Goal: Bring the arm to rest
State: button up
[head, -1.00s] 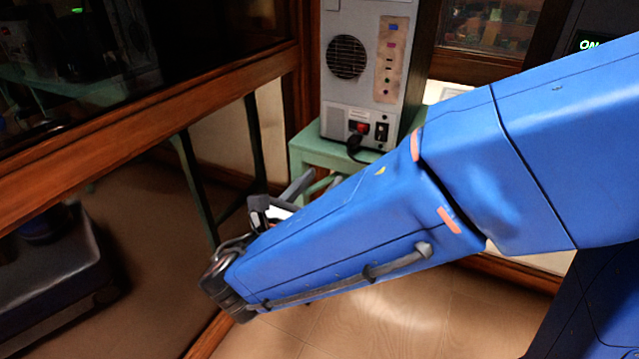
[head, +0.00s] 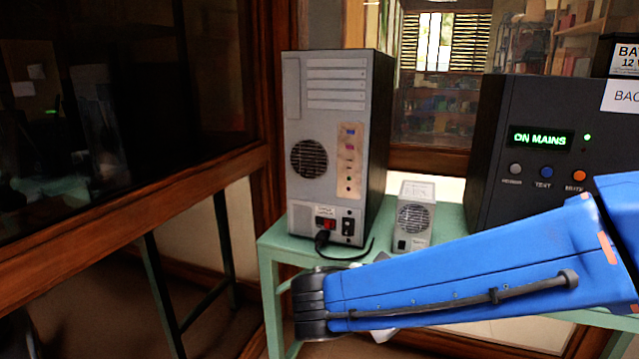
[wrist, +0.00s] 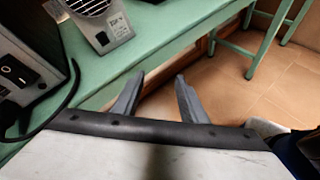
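My gripper (wrist: 158,88) shows in the wrist view with its two grey fingers apart and nothing between them. The fingers are in front of the edge of a green table (wrist: 205,38), with tiled floor beyond. In the head view my blue arm crosses the lower right, in front of the table, and hides most of the gripper.
A grey computer tower (head: 325,130) with a plugged-in black cable stands on the green table (head: 285,244). A small grey fan unit (head: 412,218) and a black box reading "ON MAINS" (head: 541,139) stand to its right. A wood-framed glass pane (head: 110,70) is at left.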

jog(key=s+d+f+m+g+y, duration=0.3)
jog(key=s+d+m+y, duration=0.6)
jog(key=m, duration=1.2)
jog(key=s+d, duration=0.3)
jog(key=s, duration=0.2)
jog(key=shift+s+f+m, duration=0.2)
jog(key=shift+m, duration=0.1)
jog(key=shift+c, duration=0.6)
dwell(2.1)
